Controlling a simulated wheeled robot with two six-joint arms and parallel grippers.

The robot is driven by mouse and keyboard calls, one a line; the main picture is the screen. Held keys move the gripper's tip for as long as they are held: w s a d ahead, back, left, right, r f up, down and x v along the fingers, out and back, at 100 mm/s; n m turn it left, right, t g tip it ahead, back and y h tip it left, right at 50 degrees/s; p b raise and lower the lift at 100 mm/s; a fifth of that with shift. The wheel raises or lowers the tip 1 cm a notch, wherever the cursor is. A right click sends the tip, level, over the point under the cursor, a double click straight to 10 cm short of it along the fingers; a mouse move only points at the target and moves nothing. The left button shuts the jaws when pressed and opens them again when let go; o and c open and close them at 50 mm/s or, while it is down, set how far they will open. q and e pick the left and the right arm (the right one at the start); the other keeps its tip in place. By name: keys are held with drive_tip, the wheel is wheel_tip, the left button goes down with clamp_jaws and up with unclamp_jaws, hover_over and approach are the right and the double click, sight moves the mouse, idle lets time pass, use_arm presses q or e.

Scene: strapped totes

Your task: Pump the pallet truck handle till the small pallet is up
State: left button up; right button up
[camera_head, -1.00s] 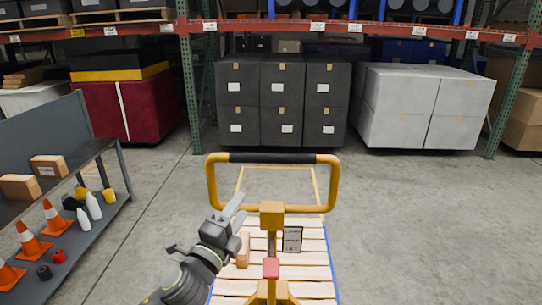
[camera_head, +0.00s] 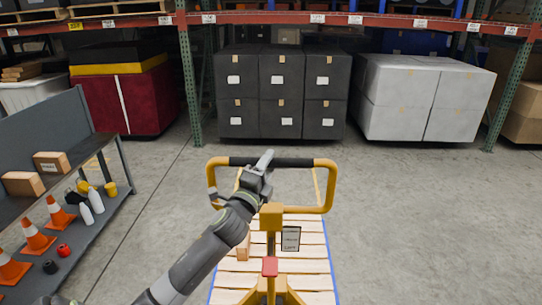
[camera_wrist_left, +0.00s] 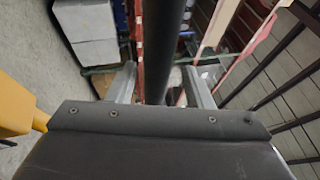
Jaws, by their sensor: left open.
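The pallet truck's yellow handle loop (camera_head: 329,187) stands upright in the middle of the head view, with a black grip bar (camera_head: 295,162) across its top. The small pallet (camera_head: 310,262), of pale wood slats with a blue edge, lies below and behind the handle. My left gripper (camera_head: 263,163) is at the left half of the grip bar. In the left wrist view the black bar (camera_wrist_left: 164,45) passes between the two open fingers (camera_wrist_left: 162,85), with a gap to each side. Whether the pallet is off the floor is hard to tell. My right gripper is not in view.
A grey shelf unit (camera_head: 60,140) with boxes, cones and bottles stands on the left. Dark stacked boxes (camera_head: 280,95) and white stacked boxes (camera_head: 420,100) stand at the back under the rack. The concrete floor on the right (camera_head: 430,220) is clear.

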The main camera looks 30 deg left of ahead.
use_arm(q)
drive_tip(key=shift+x, duration=1.25)
clamp_jaws()
